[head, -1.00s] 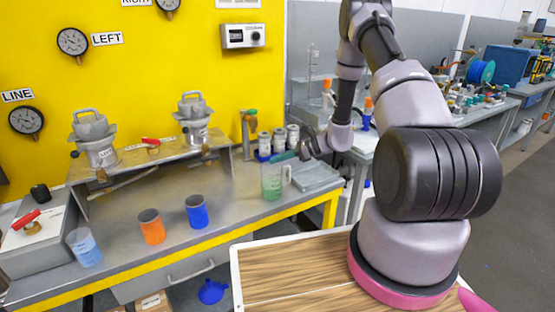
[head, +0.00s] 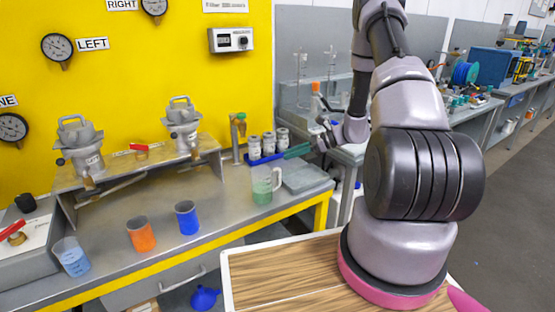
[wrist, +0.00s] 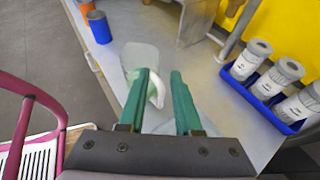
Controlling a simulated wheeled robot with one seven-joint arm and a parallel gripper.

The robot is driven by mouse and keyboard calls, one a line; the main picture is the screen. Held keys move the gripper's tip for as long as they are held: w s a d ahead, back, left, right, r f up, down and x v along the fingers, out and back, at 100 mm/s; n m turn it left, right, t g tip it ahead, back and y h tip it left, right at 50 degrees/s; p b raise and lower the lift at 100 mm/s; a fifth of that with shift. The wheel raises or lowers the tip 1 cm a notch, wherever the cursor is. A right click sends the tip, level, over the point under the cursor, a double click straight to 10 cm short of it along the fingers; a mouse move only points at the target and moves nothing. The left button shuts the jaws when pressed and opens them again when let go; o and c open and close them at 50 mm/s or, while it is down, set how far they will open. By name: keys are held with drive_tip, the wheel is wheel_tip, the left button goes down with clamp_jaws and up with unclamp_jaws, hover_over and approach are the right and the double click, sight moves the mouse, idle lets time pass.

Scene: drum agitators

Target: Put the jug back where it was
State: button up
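The clear jug (head: 262,186) with green liquid in its lower part stands upright on the steel bench, left of a grey tray, its handle on the right. My gripper (head: 290,152), with green fingers, is above and to the right of the jug in the head view. In the wrist view my gripper (wrist: 162,76) is open, with a clear gap between the fingers. Nothing is held.
A blue rack (head: 258,159) of white bottles stands behind the jug. The flat grey tray (head: 308,178) is to its right. A blue cup (head: 187,218), an orange cup (head: 141,235) and a beaker of blue liquid (head: 72,257) stand to the left. A yellow edge (head: 180,262) fronts the bench.

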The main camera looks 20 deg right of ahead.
drive_tip(key=s+a+r+n+g+h, duration=0.15)
drive_tip(key=s+r+n, duration=0.3)
drive_tip(key=r, duration=0.65)
drive_tip(key=s+a+r+n+g+h, duration=0.15)
drive_tip(key=s+r+n, duration=0.3)
drive_tip(key=r, duration=0.65)
drive_tip(key=s+r+n+t+h, duration=0.6)
drive_tip(key=s+r, duration=0.9)
drive_tip(key=s, duration=0.3)
drive_tip(key=n+h, duration=0.1)
drive_tip(key=n, duration=0.1)
drive_tip(key=shift+s+d+n+h, duration=0.25)
drive_tip(key=shift+n+h, duration=0.05)
drive_tip(key=shift+n, duration=0.1)
